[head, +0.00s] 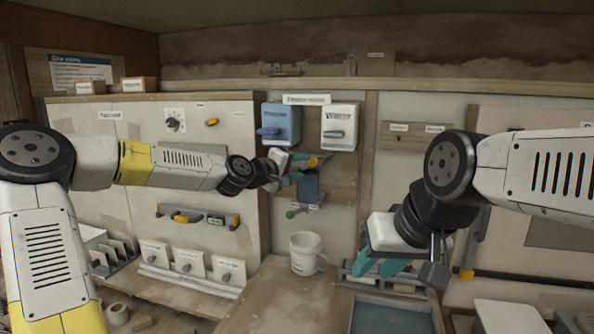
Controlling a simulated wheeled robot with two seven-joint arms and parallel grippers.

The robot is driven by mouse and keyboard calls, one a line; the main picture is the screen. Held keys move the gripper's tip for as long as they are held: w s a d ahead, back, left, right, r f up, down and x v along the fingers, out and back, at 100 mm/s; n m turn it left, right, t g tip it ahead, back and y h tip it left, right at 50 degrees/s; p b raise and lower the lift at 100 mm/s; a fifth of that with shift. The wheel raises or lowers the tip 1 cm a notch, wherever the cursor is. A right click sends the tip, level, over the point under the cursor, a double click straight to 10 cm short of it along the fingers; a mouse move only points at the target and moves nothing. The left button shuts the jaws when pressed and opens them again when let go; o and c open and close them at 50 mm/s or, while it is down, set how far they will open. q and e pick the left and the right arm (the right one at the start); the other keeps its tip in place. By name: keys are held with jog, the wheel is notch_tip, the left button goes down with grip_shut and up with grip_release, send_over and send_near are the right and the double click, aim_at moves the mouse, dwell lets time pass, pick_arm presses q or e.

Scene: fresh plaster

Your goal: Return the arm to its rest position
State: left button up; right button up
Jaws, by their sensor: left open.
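My left arm reaches across from the left. Its gripper (304,170) is open, with teal fingers, in front of the wooden back board. It is just below the blue wall box (280,123) and the white wall box (339,127). I see nothing held between its fingers, though they are small and partly overlap the board. My right arm comes in from the right. Its gripper (398,268) points down and left above the grey rack (358,284); I cannot tell how far apart its fingers are.
A white mug (305,253) stands on the wooden bench (264,296) below my left gripper. A blue-grey tray (389,318) lies in front of the rack. A level (197,216) and several labelled switch plates (188,262) are at the left panel. The bench left of the mug is clear.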

pick_arm(q)
jog(key=s+d+f+m+g+y, duration=0.1)
jog(key=s+f+m+g+y, duration=0.4)
jog(key=s+f, duration=0.6)
jog(key=s+a+r+y, duration=0.1)
jog(key=s+a, duration=0.5)
jog(key=s, duration=0.3)
jog(key=s+a+r+m+g+y, duration=0.1)
jog(key=s+a+r, duration=0.1)
jog(key=s+a, duration=0.4)
jog(key=s+a+r+m+y, duration=0.1)
jog(key=s+a, duration=0.5)
jog(key=s, duration=0.7)
jog(key=shift+r+g, duration=0.35)
jog(key=shift+g, duration=0.05)
pick_arm(e)
jog(key=shift+c, duration=0.4)
